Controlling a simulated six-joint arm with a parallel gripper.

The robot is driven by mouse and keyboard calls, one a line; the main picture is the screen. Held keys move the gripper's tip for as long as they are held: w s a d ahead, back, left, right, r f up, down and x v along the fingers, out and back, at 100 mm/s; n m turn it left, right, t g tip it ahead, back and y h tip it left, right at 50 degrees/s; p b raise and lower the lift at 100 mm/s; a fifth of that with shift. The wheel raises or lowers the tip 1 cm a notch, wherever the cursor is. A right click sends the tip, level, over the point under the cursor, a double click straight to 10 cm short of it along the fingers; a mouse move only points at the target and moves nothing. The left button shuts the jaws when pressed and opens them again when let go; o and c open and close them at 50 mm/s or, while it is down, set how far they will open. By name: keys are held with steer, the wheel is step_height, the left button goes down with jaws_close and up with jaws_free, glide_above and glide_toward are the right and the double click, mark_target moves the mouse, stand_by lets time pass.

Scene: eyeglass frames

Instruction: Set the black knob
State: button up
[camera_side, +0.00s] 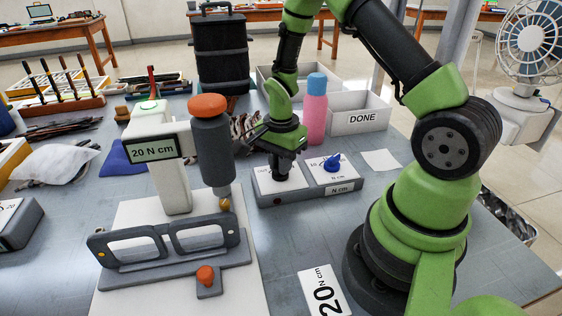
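A grey control box (262,199) stands in the middle of the table, with two white dial plates on top. The right plate carries a blue knob (332,162). My gripper (281,153) points down over the left plate. A dark shape, seemingly the black knob (280,172), shows directly below it, mostly hidden by the fingers. Whether the fingers touch or grip it cannot be told. A card reading "20 N cm" (324,292) lies at the front. The screwdriver stand's display (152,149) also reads "20 N cm".
Grey eyeglass frames (172,240) sit in a fixture at the front left, under an orange-capped driver (211,145). A pink bottle (314,115) and a "DONE" bin (358,119) stand behind the box. A blank white card (381,160) lies to its right.

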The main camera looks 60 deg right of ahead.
jaws_close()
steer(key=n, duration=0.4)
steer(key=shift+n, duration=0.4)
steer(key=shift+w+n, duration=0.1)
steer(key=shift+n, duration=2.4)
steer(key=o, duration=0.6)
jaws_free()
steer(key=shift+o, duration=0.2)
step_height(320, 180, up, 10)
